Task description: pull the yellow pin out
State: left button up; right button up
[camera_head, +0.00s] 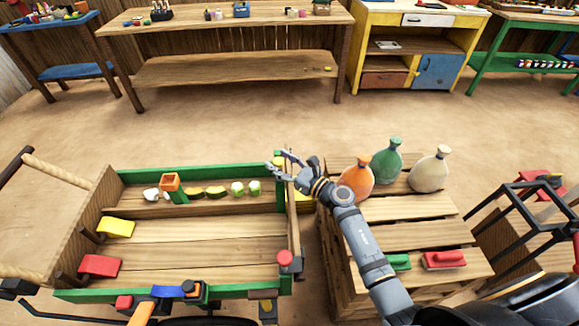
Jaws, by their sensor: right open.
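My right gripper (281,165) is open at the far right corner of the wooden cart (190,263) with green rails. Its fingers are around or beside the corner post; I cannot tell which. I cannot make out the yellow pin clearly there, as the gripper covers much of that corner. A yellow piece (304,201) shows partly behind my right arm, just right of the cart; I cannot tell what it is. My left gripper is not in view.
Open floor lies behind.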

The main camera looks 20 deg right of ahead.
jog(key=v, duration=1.1)
jog(key=shift+s+d+f, duration=0.1)
